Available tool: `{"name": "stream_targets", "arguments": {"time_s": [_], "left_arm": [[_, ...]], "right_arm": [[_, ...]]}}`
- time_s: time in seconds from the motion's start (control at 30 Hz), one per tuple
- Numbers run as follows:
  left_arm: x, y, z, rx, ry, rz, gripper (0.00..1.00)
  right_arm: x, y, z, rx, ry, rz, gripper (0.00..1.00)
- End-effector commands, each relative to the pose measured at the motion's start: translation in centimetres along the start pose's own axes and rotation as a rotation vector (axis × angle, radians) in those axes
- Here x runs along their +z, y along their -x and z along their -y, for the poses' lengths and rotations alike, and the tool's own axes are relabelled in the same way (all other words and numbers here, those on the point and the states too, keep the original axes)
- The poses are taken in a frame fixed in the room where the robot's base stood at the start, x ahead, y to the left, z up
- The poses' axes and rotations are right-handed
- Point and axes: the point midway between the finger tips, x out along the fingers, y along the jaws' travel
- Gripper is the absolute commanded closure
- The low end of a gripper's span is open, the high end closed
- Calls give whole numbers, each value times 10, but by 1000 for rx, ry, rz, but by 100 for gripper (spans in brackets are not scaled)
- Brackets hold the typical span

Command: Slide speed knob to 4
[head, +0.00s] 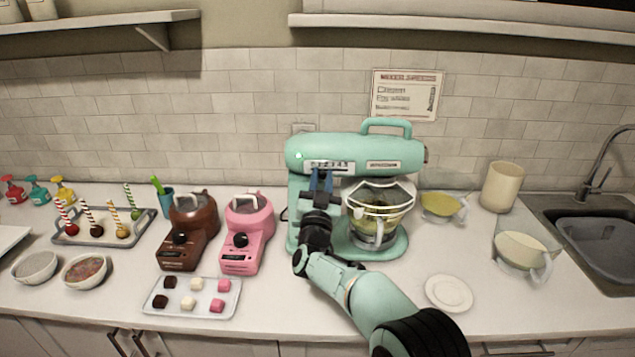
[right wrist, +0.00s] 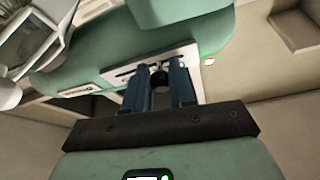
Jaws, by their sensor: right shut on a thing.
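A mint-green stand mixer (head: 350,152) stands on the counter with a clear bowl (head: 380,208) under its head. A white speed panel (head: 327,166) with a numbered scale is on the side of the mixer head. My right gripper (head: 321,172) reaches up to this panel. In the right wrist view its two blue fingers (right wrist: 160,82) are shut on the small dark speed knob (right wrist: 159,77) at the panel's slot. The fingers cover part of the scale, so I cannot read the knob's setting. My left gripper is not in view.
A brown melting pot (head: 188,232) and a pink one (head: 246,234) stand left of the mixer. A tray of coloured cubes (head: 193,313) lies in front of them. A white plate (head: 449,293), a batter jug (head: 521,252) and a sink (head: 590,235) are to the right.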

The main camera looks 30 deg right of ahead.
Motion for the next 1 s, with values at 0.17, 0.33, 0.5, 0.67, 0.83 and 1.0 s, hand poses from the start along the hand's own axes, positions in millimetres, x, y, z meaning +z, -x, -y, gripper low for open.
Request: {"name": "stream_targets", "arguments": {"time_s": [0.17, 0.33, 0.5, 0.67, 0.83, 1.0], "left_arm": [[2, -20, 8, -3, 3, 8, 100], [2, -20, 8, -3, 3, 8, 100], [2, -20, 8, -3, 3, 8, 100], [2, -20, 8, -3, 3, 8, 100], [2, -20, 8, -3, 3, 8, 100], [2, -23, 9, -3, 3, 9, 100]], "right_arm": [[-3, -2, -33, 10, 1, -4, 100], [-5, -2, -35, 6, 2, -2, 100], [-5, -2, -34, 5, 2, -1, 100], [-5, -2, -34, 5, 2, -1, 54], [-6, -2, -34, 5, 2, -2, 54], [-5, 6, -35, 6, 1, -1, 54]]}}
